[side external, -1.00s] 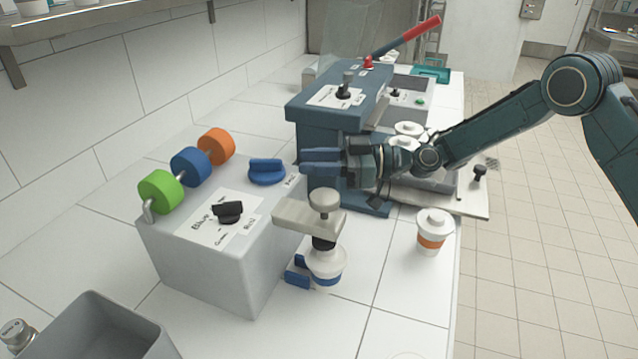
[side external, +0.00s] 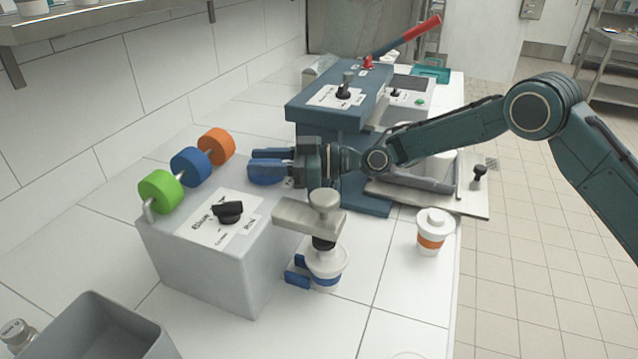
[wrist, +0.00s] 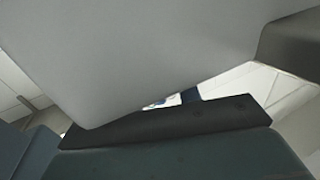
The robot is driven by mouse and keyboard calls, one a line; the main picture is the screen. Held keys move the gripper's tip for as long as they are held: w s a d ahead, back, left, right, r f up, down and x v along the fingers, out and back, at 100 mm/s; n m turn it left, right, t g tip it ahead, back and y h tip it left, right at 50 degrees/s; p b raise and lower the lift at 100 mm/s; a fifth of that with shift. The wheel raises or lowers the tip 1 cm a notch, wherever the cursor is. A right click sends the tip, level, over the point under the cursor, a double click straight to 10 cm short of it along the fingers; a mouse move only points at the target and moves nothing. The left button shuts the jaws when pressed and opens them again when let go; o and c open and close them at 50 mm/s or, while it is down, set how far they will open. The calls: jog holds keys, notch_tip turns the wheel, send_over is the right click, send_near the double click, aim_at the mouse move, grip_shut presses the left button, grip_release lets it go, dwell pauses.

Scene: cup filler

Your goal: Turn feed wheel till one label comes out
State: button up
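The feed wheel appears to be the blue knob (side external: 264,181) on the back right of the grey label box (side external: 215,270). My gripper (side external: 260,161) is level with the knob's raised bar, its two blue fingers pointing left with a small gap between them. The fingers cover most of the knob, and I cannot tell whether they touch it. Green (side external: 160,190), blue (side external: 190,166) and orange (side external: 216,146) rolls sit on a rod at the box's back left. No label is clearly visible. The wrist view is mostly filled by a grey surface.
A black selector knob (side external: 228,212) is on the box top. A beige press arm (side external: 310,217) stands over a white cup (side external: 326,268) at the box's right. Another cup with an orange band (side external: 432,232) stands right. A blue machine (side external: 330,112) is behind.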

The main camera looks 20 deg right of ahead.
grip_shut()
jog(key=shift+m+t+h, duration=0.3)
jog(key=shift+t, duration=0.1)
jog(key=shift+t, duration=0.3)
jog(key=shift+m+t+h, duration=1.4)
jog(key=shift+m+t, duration=0.2)
jog(key=shift+t, duration=0.2)
grip_release()
